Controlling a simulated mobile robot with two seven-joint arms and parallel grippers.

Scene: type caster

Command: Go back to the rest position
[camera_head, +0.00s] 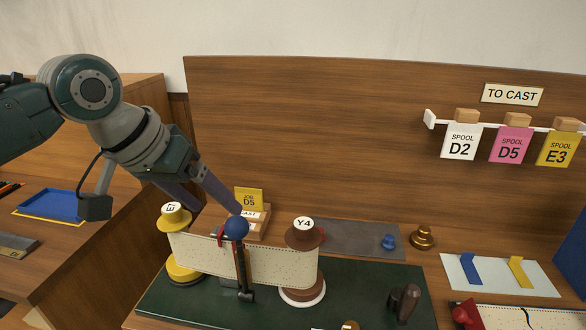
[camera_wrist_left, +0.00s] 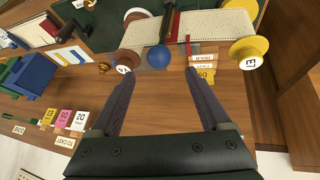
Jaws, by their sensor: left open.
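My left gripper (camera_head: 217,208) is open and points down at the caster from above. In the left wrist view its two fingers (camera_wrist_left: 160,73) are spread, with nothing held between them. A blue ball knob (camera_head: 236,228) on a dark upright lever is just beyond the fingertips; it also shows in the left wrist view (camera_wrist_left: 157,57). The gap between knob and fingers is hard to judge. A perforated cream paper strip (camera_head: 280,266) runs behind the lever between the yellow spool (camera_head: 174,217) and the brown spool (camera_head: 305,236). My right gripper is not in view.
A dark green base (camera_head: 350,285) carries the spools. A yellow card stands on a wooden holder (camera_head: 255,220) behind them. Spool cards hang from a white rail (camera_head: 487,122) at the right. A blue tray (camera_head: 48,205) lies at the left. A grey mat (camera_head: 355,240) holds a small blue piece.

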